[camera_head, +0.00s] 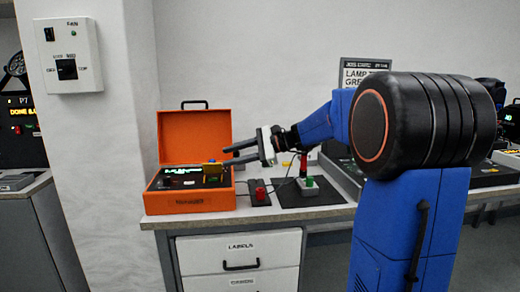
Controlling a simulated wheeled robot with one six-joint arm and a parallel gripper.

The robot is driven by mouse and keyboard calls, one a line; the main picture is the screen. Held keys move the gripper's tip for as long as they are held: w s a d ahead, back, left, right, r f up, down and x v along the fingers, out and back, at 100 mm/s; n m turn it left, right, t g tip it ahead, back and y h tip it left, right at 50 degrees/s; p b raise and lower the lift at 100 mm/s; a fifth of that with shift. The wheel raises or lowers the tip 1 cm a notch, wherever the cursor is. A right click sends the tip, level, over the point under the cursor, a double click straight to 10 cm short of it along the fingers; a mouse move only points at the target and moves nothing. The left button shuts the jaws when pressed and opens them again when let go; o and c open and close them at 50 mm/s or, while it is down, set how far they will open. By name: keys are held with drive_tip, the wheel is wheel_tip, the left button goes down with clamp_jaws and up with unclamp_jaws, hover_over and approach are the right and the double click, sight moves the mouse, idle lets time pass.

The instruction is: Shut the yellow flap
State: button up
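An orange case (190,203) stands open on the bench, its orange lid (194,138) upright at the back. A small yellow piece (212,169), which looks like the yellow flap, stands up from the dark panel inside the case, at its right side. It is too small to tell its exact angle. My gripper (224,156) reaches in from the right with its two fingers apart and nothing seen between them. The fingertips are just above and to the right of the yellow piece. I cannot tell whether they touch it.
A small red-topped item (260,192) on a dark pad and a green-and-red button box (307,184) on a black mat stand right of the case. Drawers (238,250) are under the bench. A switch box (68,56) hangs on the wall at left.

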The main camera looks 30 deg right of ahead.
drive_tip(key=v, duration=0.9)
drive_tip(key=shift+s+d, duration=0.2)
drive_tip(key=shift+d, duration=0.1)
drive_tip(key=shift+r, duration=0.1)
approach(212, 167)
drive_tip(key=x, duration=0.6)
drive_tip(key=w+r+x, duration=0.1)
drive_tip(key=x, duration=0.3)
drive_tip(key=shift+w+d, duration=0.15)
drive_tip(key=shift+d, duration=0.05)
